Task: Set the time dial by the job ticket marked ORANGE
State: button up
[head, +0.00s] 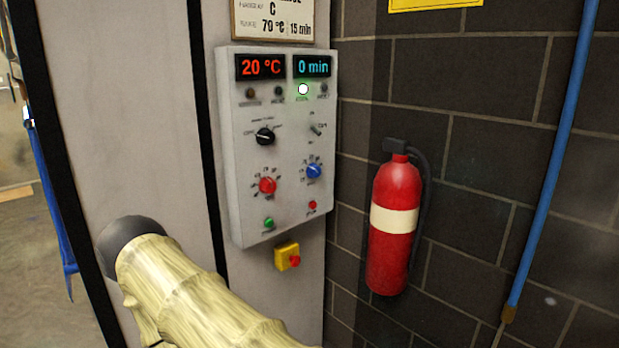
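The control panel (240,130) is a pale grey box on the light cabinet wall. Its left display (262,67) reads 20 °C in red and its right display (312,66) reads 0 min in cyan. A blue dial (314,171) with a small scale sits on the right side, below the minutes display. A red dial (267,186) sits lower left of it. A placard (271,20) above the panel is cut off at the top; it shows 70 °C and 15 min. No ticket marked ORANGE can be read. My gripper is not in view; part of my sleeved arm fills the lower left.
The panel also carries a black selector knob (265,136), a toggle switch (316,129), a green button (268,223), a small red button (312,205) and a lit lamp (303,89). Below is a yellow-based red stop button (288,257). A fire extinguisher (394,240) and blue hose (553,155) are right.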

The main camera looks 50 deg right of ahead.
aim_at(312, 170)
jog(key=k, duration=0.8)
jog(key=z, duration=1.05)
jog(key=i, duration=0.5)
